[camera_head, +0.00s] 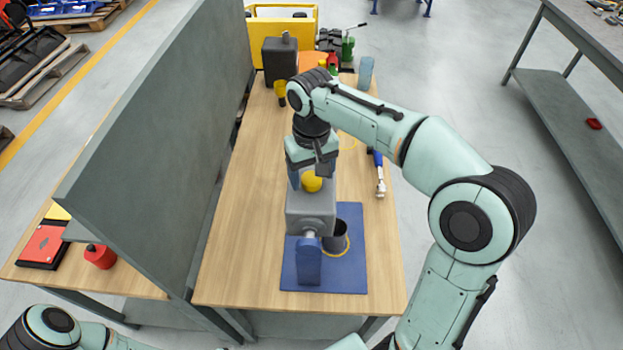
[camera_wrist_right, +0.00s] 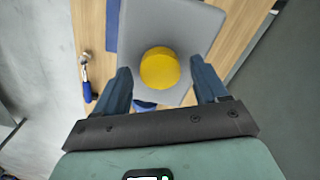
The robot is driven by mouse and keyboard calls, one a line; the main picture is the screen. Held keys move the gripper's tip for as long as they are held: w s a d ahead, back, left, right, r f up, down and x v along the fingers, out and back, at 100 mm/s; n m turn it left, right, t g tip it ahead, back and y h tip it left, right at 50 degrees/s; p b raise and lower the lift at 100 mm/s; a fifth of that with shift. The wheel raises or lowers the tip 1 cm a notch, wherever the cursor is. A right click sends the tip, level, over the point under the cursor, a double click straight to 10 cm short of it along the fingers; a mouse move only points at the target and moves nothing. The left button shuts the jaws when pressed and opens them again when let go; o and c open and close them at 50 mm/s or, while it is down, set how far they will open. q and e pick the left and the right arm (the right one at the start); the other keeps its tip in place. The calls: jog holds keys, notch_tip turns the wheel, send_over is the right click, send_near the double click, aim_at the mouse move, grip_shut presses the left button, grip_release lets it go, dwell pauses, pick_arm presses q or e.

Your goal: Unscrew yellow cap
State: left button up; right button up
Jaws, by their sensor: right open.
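The yellow cap (camera_head: 311,183) is a round knob on top of a grey block-shaped body (camera_head: 309,212). In the right wrist view the cap (camera_wrist_right: 160,68) sits on the grey face (camera_wrist_right: 185,22), between my two fingers. My right gripper (camera_head: 311,176) is open, with its blue-grey fingers on either side of the cap. In the right wrist view a gap shows between each finger and the cap. I cannot tell exactly how high the fingertips are relative to the cap. My left gripper is out of view; only part of my left arm shows at the bottom left.
A blue mat (camera_head: 350,280) carries a blue upright piece (camera_head: 308,264) and a dark cup (camera_head: 336,236) in front of the body. A blue-handled tool (camera_head: 379,172) lies to the right. A tall grey partition (camera_head: 165,130) stands left. Containers crowd the table's far end.

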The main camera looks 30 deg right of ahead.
jog(key=m, duration=1.1)
jog(key=c, duration=1)
jog(key=n, duration=0.3)
jog(key=shift+n, duration=0.3)
jog(key=shift+c, duration=0.5)
jog(key=n, duration=0.4)
jog(key=shift+n, duration=1)
